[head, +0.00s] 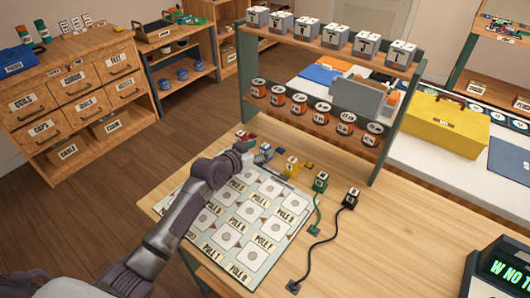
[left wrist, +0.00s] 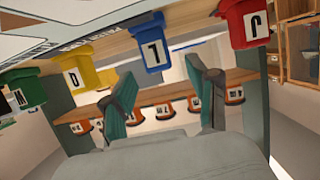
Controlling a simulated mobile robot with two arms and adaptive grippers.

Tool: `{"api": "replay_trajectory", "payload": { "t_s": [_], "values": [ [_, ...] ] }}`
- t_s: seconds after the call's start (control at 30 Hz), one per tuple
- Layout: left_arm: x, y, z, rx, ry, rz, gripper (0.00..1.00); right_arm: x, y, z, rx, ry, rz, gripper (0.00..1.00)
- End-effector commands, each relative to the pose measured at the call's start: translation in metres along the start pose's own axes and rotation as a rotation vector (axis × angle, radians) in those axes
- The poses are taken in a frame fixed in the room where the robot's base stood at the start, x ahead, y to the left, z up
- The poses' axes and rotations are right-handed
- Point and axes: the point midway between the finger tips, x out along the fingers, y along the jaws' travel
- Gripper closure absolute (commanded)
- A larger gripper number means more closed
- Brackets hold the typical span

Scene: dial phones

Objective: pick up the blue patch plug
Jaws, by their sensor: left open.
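The blue patch plug (left wrist: 154,51) has a white plate with a dark letter. It shows in the left wrist view just beyond and between the tips of my left gripper (left wrist: 161,72), which is open and empty. In the head view the blue plug (head: 265,153) stands at the board's back edge, partly behind my left gripper (head: 254,157). A red plug (left wrist: 243,22) is on one side of it and a yellow plug (left wrist: 85,72) on the other. My right gripper is not in view.
A green plug (head: 320,183) and a black plug (head: 350,198) with cords stand right of the board (head: 196,238). A shelf rack (head: 386,124) holding jars and boxes stands behind. The table's right part (head: 410,215) is mostly clear.

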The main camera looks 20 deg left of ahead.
Motion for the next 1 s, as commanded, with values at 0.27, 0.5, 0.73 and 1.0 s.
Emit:
{"api": "replay_trajectory", "payload": {
  "t_s": [0.27,0.5,0.73,1.0],
  "values": [
    [0.031,-0.001,0.000,0.000,0.000,0.000,0.41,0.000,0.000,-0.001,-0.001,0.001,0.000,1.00],
    [0.031,-0.001,0.000,0.001,0.000,0.000,0.42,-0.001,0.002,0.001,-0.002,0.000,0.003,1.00],
    [0.031,-0.001,0.000,0.001,0.000,0.000,0.81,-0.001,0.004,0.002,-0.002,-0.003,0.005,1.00],
    [0.031,-0.001,0.000,0.001,0.000,-0.001,1.00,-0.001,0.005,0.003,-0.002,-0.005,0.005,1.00]
  ]
}}
